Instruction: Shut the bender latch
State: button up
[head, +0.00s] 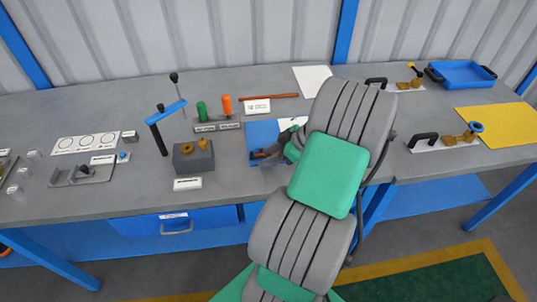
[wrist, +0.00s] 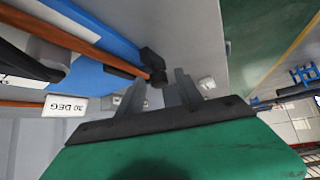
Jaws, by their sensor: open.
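The bender sits on a blue plate (head: 262,131) near the middle of the bench, mostly hidden behind my arm in the head view. In the wrist view a copper-coloured bar (wrist: 82,40) runs over the blue plate (wrist: 103,28) to a dark block with a black end piece (wrist: 152,63), which may be the latch. My gripper (wrist: 160,77) is open, its two grey fingers on either side of this black piece. I cannot tell whether they touch it. Whether the latch is open or shut does not show clearly.
A 30 DEG card (wrist: 65,106) stands near the bender. A copper rod (head: 269,97) lies behind it. Green and orange handles (head: 226,105) and a grey block with brass pieces (head: 193,157) stand to the left. Clamps and a blue tray (head: 461,74) are to the right.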

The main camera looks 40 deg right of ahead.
jog(key=shift+c, duration=0.5)
jog(key=c, duration=0.8)
jog(key=shift+a+f, duration=0.1)
grip_shut()
